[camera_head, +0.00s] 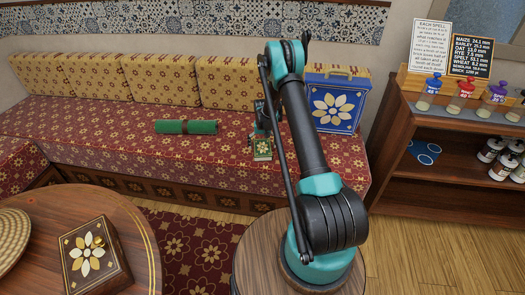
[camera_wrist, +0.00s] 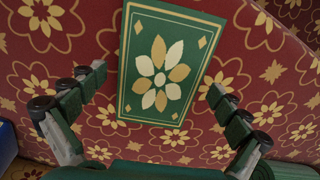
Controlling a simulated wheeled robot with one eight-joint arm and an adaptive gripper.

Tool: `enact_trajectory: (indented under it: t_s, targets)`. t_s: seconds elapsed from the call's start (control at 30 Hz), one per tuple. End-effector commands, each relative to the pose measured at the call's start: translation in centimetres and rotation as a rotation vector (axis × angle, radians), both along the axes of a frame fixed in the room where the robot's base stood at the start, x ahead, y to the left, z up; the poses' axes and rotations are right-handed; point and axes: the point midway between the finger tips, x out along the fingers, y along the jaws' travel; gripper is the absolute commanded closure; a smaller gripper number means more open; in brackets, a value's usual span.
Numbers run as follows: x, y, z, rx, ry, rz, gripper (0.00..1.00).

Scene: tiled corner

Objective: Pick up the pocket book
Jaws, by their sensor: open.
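The pocket book is a small green book with a cream and gold flower on its cover. It lies on the red patterned bench seat and shows in the head view (camera_head: 262,151) and large in the wrist view (camera_wrist: 146,107). My gripper (camera_wrist: 155,86) is open, with one finger to the left of the book and the other to the right. The fingers look apart from the book, and nothing is between them but the view of its cover. In the head view my gripper (camera_head: 263,122) is small, just above and behind the book, partly hidden by my arm.
A green roll (camera_head: 200,127) lies on the seat left of the book. A blue flowered case (camera_head: 345,112) stands to the right behind my arm. Yellow cushions (camera_head: 160,82) line the back. A round table with a flowered box (camera_head: 92,258) is at front left; shelves (camera_head: 400,120) stand right.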

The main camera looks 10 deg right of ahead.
Motion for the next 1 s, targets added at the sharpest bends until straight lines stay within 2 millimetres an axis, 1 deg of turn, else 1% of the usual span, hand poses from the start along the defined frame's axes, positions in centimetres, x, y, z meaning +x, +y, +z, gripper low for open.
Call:
enact_trajectory:
  t_s: [0.07,0.53,0.83,1.0]
  targets:
    - [0.0,0.0,0.0,0.0,0.0,0.0,0.0]
    - [0.0,0.0,0.1,0.0,0.0,0.0,0.57]
    - [0.0,0.0,0.3,0.0,0.0,0.0,0.57]
    - [0.0,0.0,1.5,0.0,0.0,0.0,0.57]
